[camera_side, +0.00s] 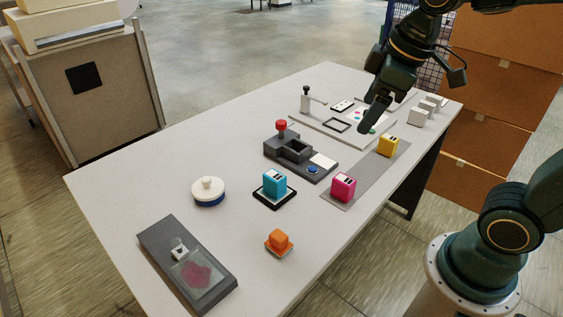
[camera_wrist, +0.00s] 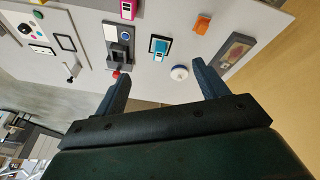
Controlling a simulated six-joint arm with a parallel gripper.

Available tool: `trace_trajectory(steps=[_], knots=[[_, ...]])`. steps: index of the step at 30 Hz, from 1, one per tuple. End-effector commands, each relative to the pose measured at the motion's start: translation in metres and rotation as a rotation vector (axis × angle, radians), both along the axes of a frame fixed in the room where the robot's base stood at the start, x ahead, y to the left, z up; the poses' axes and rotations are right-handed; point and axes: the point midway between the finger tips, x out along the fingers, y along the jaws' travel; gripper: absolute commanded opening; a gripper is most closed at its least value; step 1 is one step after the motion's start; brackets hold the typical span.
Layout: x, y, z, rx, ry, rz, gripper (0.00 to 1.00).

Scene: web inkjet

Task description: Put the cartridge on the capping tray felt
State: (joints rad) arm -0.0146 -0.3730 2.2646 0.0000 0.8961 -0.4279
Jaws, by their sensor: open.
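A cyan cartridge (camera_side: 275,184) stands upright on a small black-edged pad (camera_side: 272,203). A magenta cartridge (camera_side: 343,187) and a yellow cartridge (camera_side: 388,145) stand on a grey strip. I cannot tell for certain which piece is the capping tray felt; a dark slab (camera_side: 157,238) at the front left carries a clear sheet with a magenta stain (camera_side: 196,275). My gripper (camera_side: 371,126) is open and empty, above the far right part of the table. In the wrist view, its fingers (camera_wrist: 161,70) are spread, with the cyan cartridge (camera_wrist: 159,53) beyond them.
A dark grey station (camera_side: 290,150) with a red knob (camera_side: 281,125) stands mid-table. A white round lidded pot (camera_side: 208,191) and an orange block (camera_side: 279,240) stand nearer the front. A white board with small parts (camera_side: 322,118) and white blocks (camera_side: 419,116) lie farther back. The left table edge is clear.

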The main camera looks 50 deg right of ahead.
Motion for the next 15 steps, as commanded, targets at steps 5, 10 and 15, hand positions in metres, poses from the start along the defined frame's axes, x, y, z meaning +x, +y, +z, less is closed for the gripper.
trace_trajectory(steps=[5, 10, 15], knots=[[-0.039, -0.002, 0.002, 0.063, -0.058, -0.161, 0.72], [-0.068, -0.003, -0.002, 0.123, -0.103, -0.295, 0.72], [-0.085, -0.004, -0.007, 0.164, -0.128, -0.378, 0.72]])
